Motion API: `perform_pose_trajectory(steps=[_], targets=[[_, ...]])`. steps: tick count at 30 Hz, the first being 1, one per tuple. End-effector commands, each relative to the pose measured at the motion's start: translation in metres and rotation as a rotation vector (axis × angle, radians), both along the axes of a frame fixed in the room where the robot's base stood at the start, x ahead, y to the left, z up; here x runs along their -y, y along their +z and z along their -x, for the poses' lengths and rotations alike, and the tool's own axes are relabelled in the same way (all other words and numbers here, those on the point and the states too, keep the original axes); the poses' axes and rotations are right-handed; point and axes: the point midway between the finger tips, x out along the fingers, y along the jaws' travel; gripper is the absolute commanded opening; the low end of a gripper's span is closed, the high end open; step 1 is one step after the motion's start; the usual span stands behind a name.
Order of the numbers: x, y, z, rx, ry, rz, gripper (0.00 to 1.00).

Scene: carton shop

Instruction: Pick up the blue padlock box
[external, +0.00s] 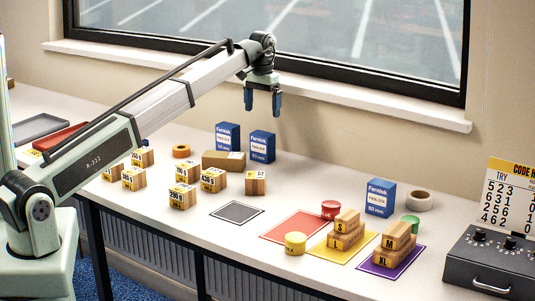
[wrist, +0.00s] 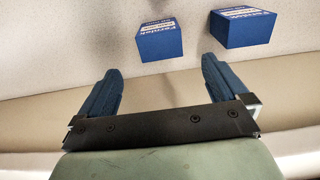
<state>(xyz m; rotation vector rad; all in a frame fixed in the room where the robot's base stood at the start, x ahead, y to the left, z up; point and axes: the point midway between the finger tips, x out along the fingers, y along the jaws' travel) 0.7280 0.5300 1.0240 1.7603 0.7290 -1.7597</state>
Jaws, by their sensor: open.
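Three blue Fernlok padlock boxes stand upright on the white table in the external view. One (external: 228,137) is at the back, one (external: 262,146) is just right of it, and a third, marked 60 mm, (external: 380,197) stands further right. My gripper (external: 263,112) hangs above the table, over the back pair, open and empty. In the wrist view two blue boxes show beyond my open gripper (wrist: 160,67): one (wrist: 160,41) ahead of the gap between the fingers, the other (wrist: 242,28) to the right. Neither touches the fingers.
A cardboard carton (external: 223,161) lies in front of the back pair. Several small labelled cartons (external: 184,196) stand to the left. Red, yellow and purple mats, stacked wooden blocks (external: 345,231) and tape rolls are at right. A window sill (external: 330,95) runs behind.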

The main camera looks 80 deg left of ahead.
Motion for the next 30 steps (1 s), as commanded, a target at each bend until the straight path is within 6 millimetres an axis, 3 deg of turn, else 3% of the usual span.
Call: perform_pose_trajectory(steps=[13, 17, 20, 23, 30], targets=[[0.0, 0.0, 0.0, 0.0, 0.0, 0.0, 1.0], [0.011, 0.0, -0.008, 0.0, -0.016, 0.0, 1.0], [0.035, 0.0, -0.026, 0.0, -0.051, 0.0, 1.0], [0.073, 0.0, -0.051, 0.0, -0.103, 0.0, 1.0], [0.184, 0.0, -0.109, 0.0, -0.248, 0.0, 1.0]])
